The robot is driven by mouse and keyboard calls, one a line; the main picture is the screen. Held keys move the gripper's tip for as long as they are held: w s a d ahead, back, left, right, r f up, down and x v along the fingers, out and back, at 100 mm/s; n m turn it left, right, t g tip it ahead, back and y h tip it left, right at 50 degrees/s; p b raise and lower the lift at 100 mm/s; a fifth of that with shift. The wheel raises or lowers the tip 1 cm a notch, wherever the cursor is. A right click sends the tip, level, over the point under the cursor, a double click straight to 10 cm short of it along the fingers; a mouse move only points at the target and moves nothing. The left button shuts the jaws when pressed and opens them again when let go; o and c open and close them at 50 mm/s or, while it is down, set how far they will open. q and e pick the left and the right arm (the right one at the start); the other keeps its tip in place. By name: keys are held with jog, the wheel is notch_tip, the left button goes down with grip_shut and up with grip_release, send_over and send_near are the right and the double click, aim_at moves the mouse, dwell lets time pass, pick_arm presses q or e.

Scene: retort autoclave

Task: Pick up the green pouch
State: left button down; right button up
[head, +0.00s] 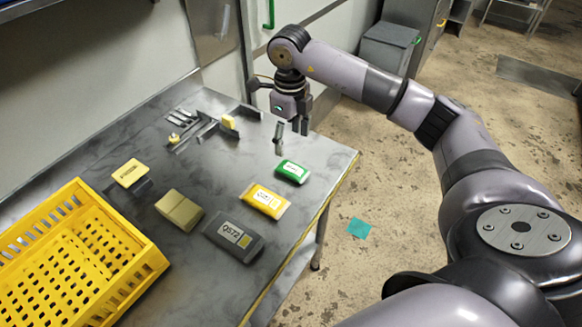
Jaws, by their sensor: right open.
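The green pouch (292,172) lies flat on the grey metal table (215,160), near its right edge, with a white label on top. My right gripper (291,131) is open and empty, pointing down. It appears above and behind the green pouch, over the table's far right part, and apart from the pouch. My left gripper is not in view.
A yellow pouch (265,201) and a dark grey pouch (233,241) lie in front of the green one. A beige block (179,211), a yellow-topped item (129,173) and a yellow crate (150,263) are left. Metal parts (192,132) lie behind.

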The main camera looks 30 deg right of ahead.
jog(key=p, duration=0.1)
send_over(291, 168)
jog(key=f, duration=0.6)
jog(key=shift+s+a, duration=0.2)
jog(key=shift+a, duration=0.05)
jog(key=f, duration=0.1)
jog(key=f+p, duration=0.1)
jog(key=f, duration=0.1)
jog(key=f+p, duration=0.1)
jog(key=shift+w+d+f, duration=0.15)
jog(key=shift+d, duration=0.15)
jog(key=shift+f, duration=0.5)
jog(key=shift+c, duration=0.6)
jog(key=c, duration=1.1)
jog(key=shift+r, duration=0.15)
